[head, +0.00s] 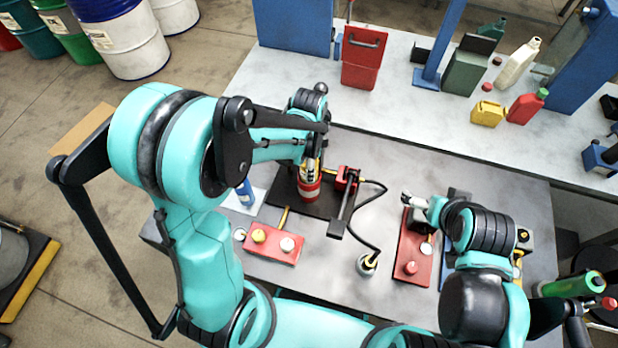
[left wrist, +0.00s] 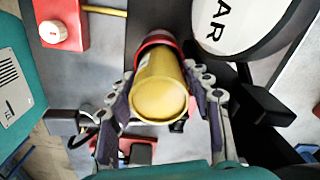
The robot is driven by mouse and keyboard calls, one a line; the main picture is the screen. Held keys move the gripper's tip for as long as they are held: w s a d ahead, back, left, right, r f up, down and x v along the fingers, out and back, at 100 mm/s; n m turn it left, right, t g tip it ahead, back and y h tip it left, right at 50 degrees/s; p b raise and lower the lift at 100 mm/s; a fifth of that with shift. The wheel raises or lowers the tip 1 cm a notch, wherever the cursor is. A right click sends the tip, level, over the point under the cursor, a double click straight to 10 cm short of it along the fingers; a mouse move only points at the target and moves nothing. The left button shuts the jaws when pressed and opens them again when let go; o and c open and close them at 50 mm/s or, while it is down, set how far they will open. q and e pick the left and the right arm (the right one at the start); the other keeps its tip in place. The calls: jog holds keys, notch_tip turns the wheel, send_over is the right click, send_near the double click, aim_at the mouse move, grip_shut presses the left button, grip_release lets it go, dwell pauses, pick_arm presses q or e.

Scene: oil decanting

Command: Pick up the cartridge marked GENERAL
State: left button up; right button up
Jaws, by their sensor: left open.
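A cartridge with a yellow upper part and a red lower part (head: 309,190) stands on a dark plate (head: 285,203) on the bench. I cannot read a marking on it. In the left wrist view the yellow cartridge (left wrist: 160,92) lies between the two fingers of my left gripper (left wrist: 165,100). The fingers are open, one on each side. I cannot tell whether they touch it. In the head view my left gripper (head: 311,165) is at the cartridge's upper part, mostly hidden by my arm. My right gripper (head: 413,201) is above a red tray, its jaws unclear.
A blue cartridge (head: 245,193) stands to the left. Red blocks (head: 270,248) and (head: 409,262) with knobs flank the plate. A red pump (head: 347,178) with a black hose is close on the right. A white rounded surface with letters "AR" (left wrist: 245,20) shows in the wrist view.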

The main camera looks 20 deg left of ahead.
pick_arm(q)
jog(key=shift+f, duration=0.65)
grip_shut()
jog(key=shift+r, duration=0.15)
